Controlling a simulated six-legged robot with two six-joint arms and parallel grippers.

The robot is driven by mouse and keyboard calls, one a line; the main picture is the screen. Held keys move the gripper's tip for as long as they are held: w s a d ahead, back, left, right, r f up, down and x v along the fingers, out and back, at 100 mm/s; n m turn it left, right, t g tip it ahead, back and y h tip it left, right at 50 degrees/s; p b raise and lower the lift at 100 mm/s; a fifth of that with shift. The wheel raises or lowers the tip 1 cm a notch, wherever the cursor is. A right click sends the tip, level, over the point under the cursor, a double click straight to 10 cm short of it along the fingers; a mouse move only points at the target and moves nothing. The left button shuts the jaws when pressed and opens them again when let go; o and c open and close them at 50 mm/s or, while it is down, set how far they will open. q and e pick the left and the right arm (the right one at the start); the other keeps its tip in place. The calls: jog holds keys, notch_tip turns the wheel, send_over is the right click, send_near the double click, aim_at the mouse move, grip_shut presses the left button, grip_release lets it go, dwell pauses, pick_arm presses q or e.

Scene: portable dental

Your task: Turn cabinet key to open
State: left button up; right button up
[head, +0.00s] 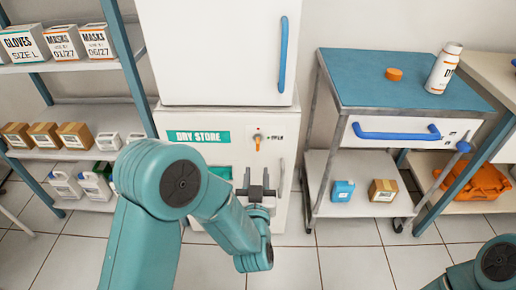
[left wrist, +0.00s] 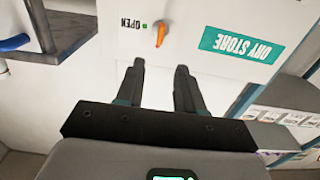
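The white cabinet (head: 225,124) has a green "DRY STORE" label (head: 198,136), which also shows upside down in the left wrist view (left wrist: 241,42). Its orange key (head: 257,144) sits in a lock on the upper front and points roughly downward in the head view. The key also shows in the left wrist view (left wrist: 160,36), beyond my fingertips, with a green dot and "OPEN" mark (left wrist: 127,24) beside it. My left gripper (head: 256,175) is open and empty, in front of the cabinet, below and apart from the key. My right gripper is out of view.
A white upper cabinet (head: 210,60) with a blue handle stands above. A vertical handle (head: 281,178) is on the lower cabinet's right side. A blue-topped cart (head: 385,93) stands to the right, shelves (head: 95,112) to the left. The tiled floor between is clear.

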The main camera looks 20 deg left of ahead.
aim_at(258, 146)
pick_arm(q)
jog(key=b+x, duration=0.1)
jog(key=x, duration=1.1)
jog(key=shift+f, duration=0.1)
jog(key=shift+s, duration=0.1)
grip_shut()
